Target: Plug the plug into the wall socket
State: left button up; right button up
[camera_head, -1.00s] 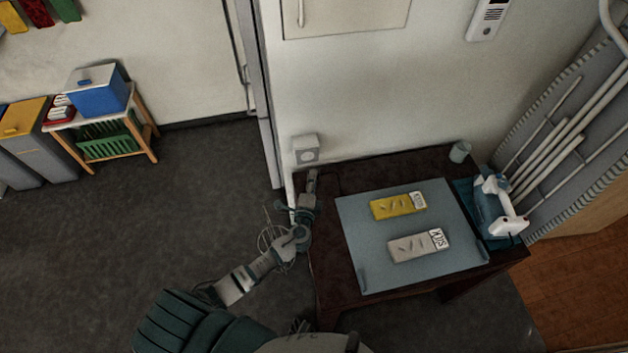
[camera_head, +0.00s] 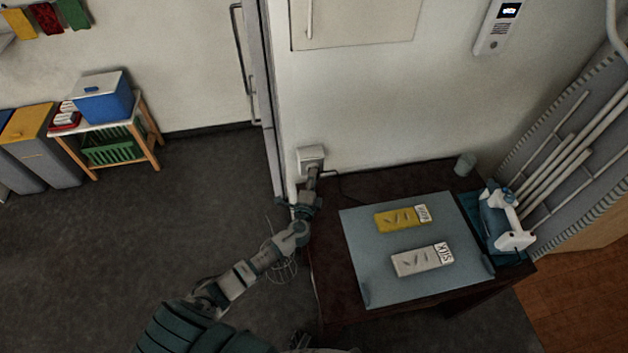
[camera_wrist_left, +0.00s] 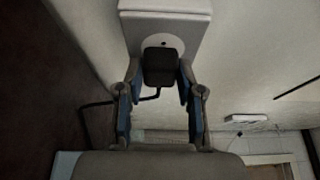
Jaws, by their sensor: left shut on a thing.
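The wall socket (camera_head: 311,156) is a white box on the wall just behind the left rear corner of the dark table. It also fills the top of the left wrist view (camera_wrist_left: 165,30), with a round face. My left gripper (camera_head: 312,182) is at the socket, its fingers shut on the black plug (camera_wrist_left: 160,67). The plug lies directly in front of the round socket face and covers its lower part; I cannot tell whether its pins are in. A black cord (camera_wrist_left: 100,105) leads off to the left from the plug.
A door frame is left of the socket.

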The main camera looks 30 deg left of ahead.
pick_arm(q)
jog(key=shift+d, duration=0.15)
pick_arm(e)
jog(key=shift+s+a+f, duration=0.1)
jog(key=shift+s+a, duration=0.05)
jog(key=shift+s, duration=0.05)
pick_arm(q)
jog(key=shift+d+r, duration=0.1)
jog(key=shift+d, duration=0.05)
pick_arm(e)
jog(key=shift+w, duration=0.15)
pick_arm(q)
jog(key=shift+s+a, duration=0.2)
jog(key=shift+a, duration=0.25)
pick_arm(e)
jog(key=shift+w+f, duration=0.1)
jog(key=shift+w, duration=0.35)
jog(key=shift+s+d, duration=0.2)
jog(key=shift+s, duration=0.05)
pick_arm(q)
jog(key=shift+d, duration=0.15)
pick_arm(e)
jog(key=shift+s+f, duration=0.15)
jog(key=shift+s, duration=0.3)
